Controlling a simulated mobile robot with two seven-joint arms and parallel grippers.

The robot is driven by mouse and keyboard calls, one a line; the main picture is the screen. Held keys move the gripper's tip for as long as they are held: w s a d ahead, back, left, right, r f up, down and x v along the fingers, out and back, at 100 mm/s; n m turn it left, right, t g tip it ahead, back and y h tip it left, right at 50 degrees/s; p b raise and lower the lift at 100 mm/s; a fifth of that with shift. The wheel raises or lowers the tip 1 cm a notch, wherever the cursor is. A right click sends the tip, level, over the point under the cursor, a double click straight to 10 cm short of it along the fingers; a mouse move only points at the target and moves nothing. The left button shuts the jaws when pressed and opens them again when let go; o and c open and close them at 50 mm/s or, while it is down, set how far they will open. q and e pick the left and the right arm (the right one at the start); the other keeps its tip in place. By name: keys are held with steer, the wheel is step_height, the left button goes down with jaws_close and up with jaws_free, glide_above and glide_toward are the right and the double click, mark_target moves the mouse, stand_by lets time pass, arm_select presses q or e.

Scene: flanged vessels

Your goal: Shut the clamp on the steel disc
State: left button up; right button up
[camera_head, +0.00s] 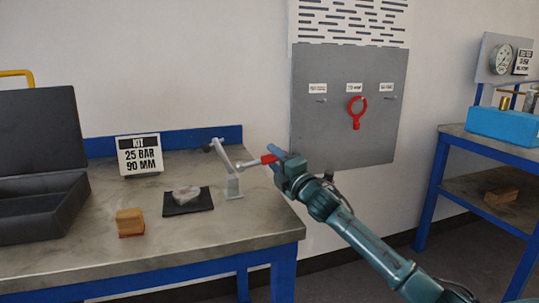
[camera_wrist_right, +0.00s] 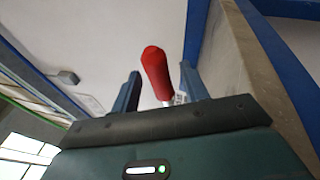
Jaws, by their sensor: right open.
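A grey metal clamp (camera_head: 233,186) stands near the right end of the workbench. Its arm is raised, with the tip up at the left, and its lever with a red handle (camera_head: 268,158) reaches out to the right. My right gripper (camera_head: 279,155) is at the red handle. In the right wrist view the handle (camera_wrist_right: 156,70) stands between the two spread fingers of the gripper (camera_wrist_right: 161,85); I cannot tell whether they touch it. A pale, shiny piece (camera_head: 186,192), perhaps the steel disc, lies on a black mat (camera_head: 174,209) left of the clamp. My left gripper is out of view.
A wooden block (camera_head: 130,221) stands left of the mat, with an open black case (camera_head: 38,205) farther left. A sign (camera_head: 140,155) stands behind. A grey wall panel (camera_head: 345,135) holds a red tool (camera_head: 356,112). A second bench (camera_head: 450,131) is at right.

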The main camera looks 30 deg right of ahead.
steer(key=shift+x, duration=1.65)
steer(key=shift+c, duration=0.5)
jaws_close()
